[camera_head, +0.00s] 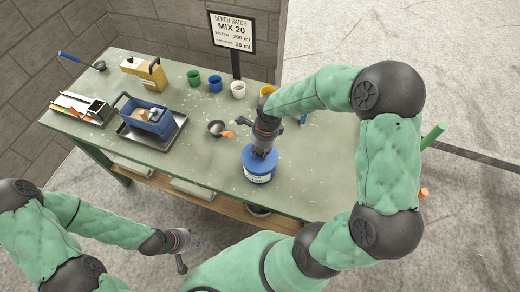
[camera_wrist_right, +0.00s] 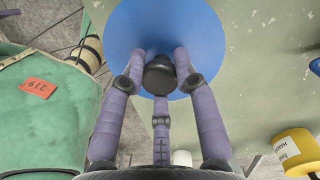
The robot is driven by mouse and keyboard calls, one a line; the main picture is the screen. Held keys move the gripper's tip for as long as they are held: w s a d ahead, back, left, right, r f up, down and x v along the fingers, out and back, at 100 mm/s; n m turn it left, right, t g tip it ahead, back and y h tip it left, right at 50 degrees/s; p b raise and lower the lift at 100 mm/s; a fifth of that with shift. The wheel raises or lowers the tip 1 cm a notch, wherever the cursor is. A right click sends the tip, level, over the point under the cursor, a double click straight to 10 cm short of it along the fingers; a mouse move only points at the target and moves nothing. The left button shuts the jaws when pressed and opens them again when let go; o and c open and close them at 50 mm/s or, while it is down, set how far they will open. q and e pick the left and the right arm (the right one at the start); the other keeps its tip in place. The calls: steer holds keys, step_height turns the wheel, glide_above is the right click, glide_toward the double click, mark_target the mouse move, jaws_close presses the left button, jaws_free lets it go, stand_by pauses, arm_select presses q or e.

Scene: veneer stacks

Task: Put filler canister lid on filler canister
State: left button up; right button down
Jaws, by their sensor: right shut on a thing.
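The filler canister lid (camera_wrist_right: 205,40) is a blue disc with a dark knob, seen close up in the right wrist view. My right gripper (camera_wrist_right: 160,75) is shut on that knob, its fingers around it. In the head view the right gripper (camera_head: 262,148) is directly above the canister. The lid lies over the canister's top; I cannot tell whether it is fully seated. My left gripper (camera_head: 184,252) is open and empty in front of the bench.
A blue caddy (camera_head: 152,118) sits on a dark tray left of the canister. Green (camera_head: 194,77), blue (camera_head: 215,84) and white (camera_head: 238,89) cups stand at the back, before a sign (camera_head: 232,32).

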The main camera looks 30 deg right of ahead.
steer(key=shift+f+b, duration=0.3)
steer(key=shift+f, duration=0.05)
steer(key=c, duration=0.9)
jaws_free()
steer(key=shift+o, duration=0.2)
steer(key=shift+r, duration=0.1)
step_height(320, 180, up, 12)
steer(key=d, duration=0.1)
steer(key=shift+s+d, duration=0.15)
steer(key=shift+s, duration=0.25)
